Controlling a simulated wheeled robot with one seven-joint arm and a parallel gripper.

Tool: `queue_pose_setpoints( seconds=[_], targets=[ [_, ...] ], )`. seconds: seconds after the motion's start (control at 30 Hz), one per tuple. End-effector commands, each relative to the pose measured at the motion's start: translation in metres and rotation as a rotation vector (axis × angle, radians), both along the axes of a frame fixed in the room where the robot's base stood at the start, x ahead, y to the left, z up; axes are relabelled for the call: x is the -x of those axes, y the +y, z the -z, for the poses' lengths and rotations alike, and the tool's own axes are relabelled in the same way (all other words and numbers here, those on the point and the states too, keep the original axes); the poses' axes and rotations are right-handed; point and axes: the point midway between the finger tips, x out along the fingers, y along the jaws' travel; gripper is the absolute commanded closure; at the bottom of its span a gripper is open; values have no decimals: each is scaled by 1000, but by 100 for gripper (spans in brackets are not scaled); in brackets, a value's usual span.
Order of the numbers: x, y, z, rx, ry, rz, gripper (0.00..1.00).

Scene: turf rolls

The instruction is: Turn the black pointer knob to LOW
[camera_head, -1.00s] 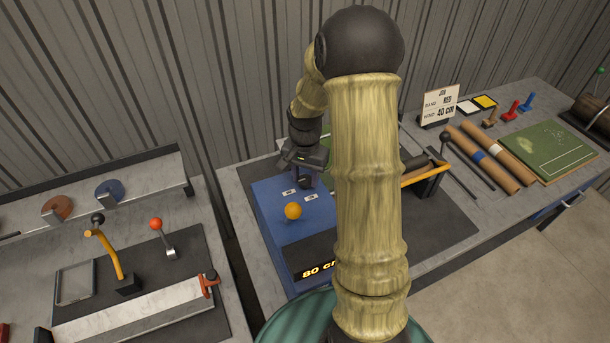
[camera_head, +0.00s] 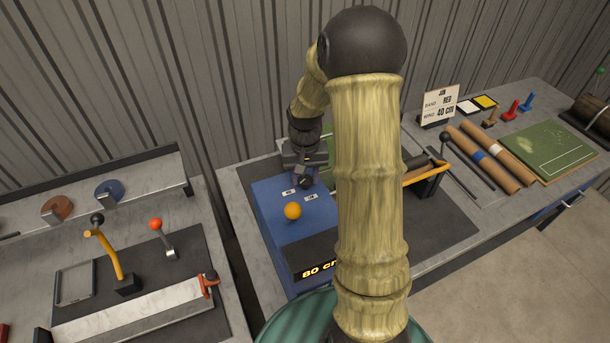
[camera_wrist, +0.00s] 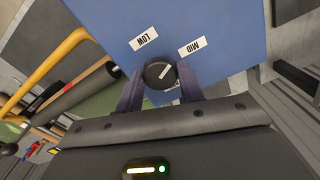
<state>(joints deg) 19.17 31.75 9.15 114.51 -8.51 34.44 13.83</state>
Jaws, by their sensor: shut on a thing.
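The black pointer knob (camera_wrist: 158,75) sits on the blue panel (camera_wrist: 225,25) in the wrist view. Its white line slants up and right, toward the MID label (camera_wrist: 192,46). The LOW label (camera_wrist: 143,39) is above the knob, slightly left. My gripper (camera_wrist: 160,82) is shut on the knob, with one finger on each side. A white patch beside the right finger is mostly hidden. In the head view my gripper (camera_head: 306,178) is at the far part of the blue box (camera_head: 272,213), where the knob is hard to make out.
A yellow-handled lever (camera_head: 425,174) and brown rolls (camera_head: 490,165) lie to the right. Another bench with levers (camera_head: 115,260) is at left.

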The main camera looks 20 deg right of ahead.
Motion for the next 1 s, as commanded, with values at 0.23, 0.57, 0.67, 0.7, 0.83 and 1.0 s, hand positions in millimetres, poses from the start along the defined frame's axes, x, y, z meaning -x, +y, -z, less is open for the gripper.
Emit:
queue_pose_setpoints(
  seconds=[0.23, 0.57, 0.67, 0.7, 0.83, 1.0],
  targets=[
    [-1, 0, -1, -1, -5, -235, 85],
    [-2, 0, -2, 0, -6, -550, 85],
    [-2, 0, -2, 1, -6, -644, 85],
    [-2, 0, -2, 0, -6, -682, 85],
    [-2, 1, -3, 1, -5, -804, 85],
    [-2, 0, -3, 1, -6, -939, 85]
  ],
)
